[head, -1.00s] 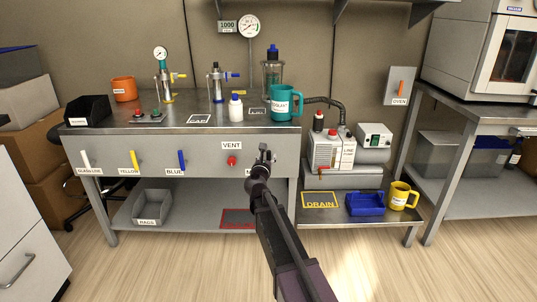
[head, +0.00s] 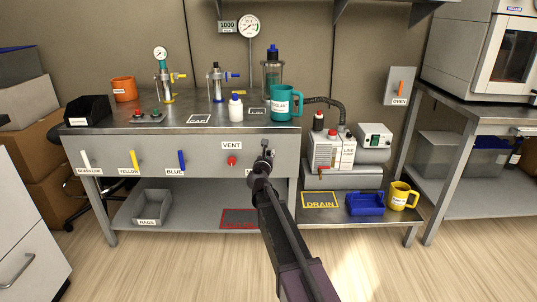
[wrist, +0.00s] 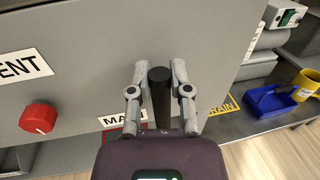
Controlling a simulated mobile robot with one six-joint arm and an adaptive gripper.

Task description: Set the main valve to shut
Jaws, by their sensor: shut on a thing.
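The main valve's black handle (wrist: 160,98) is on the grey bench front, in the middle of the wrist view. Its rounded end points up in that view. The label reading "MA…" (wrist: 120,118) is beside it, partly covered by my gripper. My gripper (wrist: 160,76) has one finger on each side of the handle and is shut on it. In the head view my gripper (head: 265,154) is against the right part of the bench front, and my arm hides most of the valve and its label.
A red vent knob (head: 231,160) is just left of my gripper. A pump (head: 333,150) stands on a low shelf to the right, with a blue tray (head: 365,204) and a yellow mug (head: 401,196).

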